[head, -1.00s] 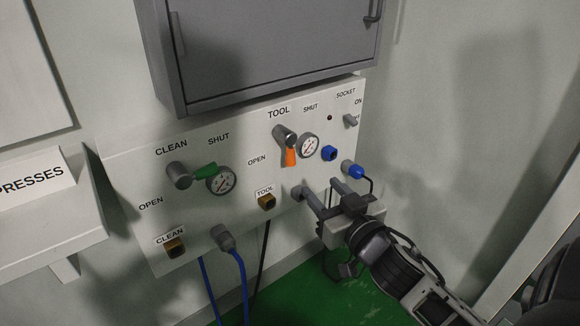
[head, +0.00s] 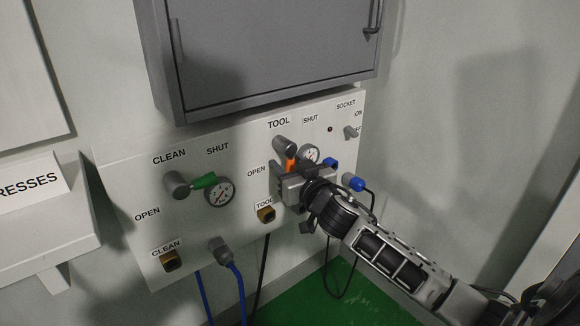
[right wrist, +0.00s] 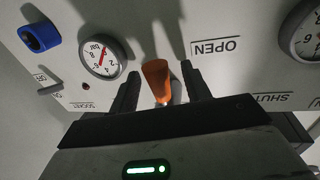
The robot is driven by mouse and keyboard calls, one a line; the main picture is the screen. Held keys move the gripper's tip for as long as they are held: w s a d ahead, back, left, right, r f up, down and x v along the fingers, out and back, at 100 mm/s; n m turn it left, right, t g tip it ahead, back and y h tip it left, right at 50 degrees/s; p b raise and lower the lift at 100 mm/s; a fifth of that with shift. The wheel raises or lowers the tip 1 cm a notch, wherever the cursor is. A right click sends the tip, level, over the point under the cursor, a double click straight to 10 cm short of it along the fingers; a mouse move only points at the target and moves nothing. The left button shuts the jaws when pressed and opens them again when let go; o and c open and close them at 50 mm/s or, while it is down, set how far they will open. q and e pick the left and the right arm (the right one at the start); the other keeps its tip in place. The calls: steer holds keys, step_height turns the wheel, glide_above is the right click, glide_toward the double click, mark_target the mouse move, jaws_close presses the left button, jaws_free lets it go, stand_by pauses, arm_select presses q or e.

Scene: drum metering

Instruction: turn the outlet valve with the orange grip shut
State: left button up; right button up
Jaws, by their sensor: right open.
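The outlet valve has a grey hub (head: 284,146) under the TOOL label, with an orange grip (head: 290,164) hanging downward from it. The SHUT mark is to its upper right and the OPEN mark to its lower left. My right gripper (head: 289,174) is at the grip, its body hiding the grip's lower end in the head view. In the right wrist view the orange grip (right wrist: 157,80) stands between the two open fingers of my right gripper (right wrist: 160,72), with gaps visible on both sides. My left gripper is not in view.
A second valve with a green grip (head: 203,182) and a gauge (head: 219,191) sits left on the panel (head: 130,190). A gauge (right wrist: 104,57) and blue fitting (right wrist: 40,37) are close beside my right gripper. A grey cabinet (head: 265,55) overhangs the panel.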

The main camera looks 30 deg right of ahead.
steer(key=c, duration=1)
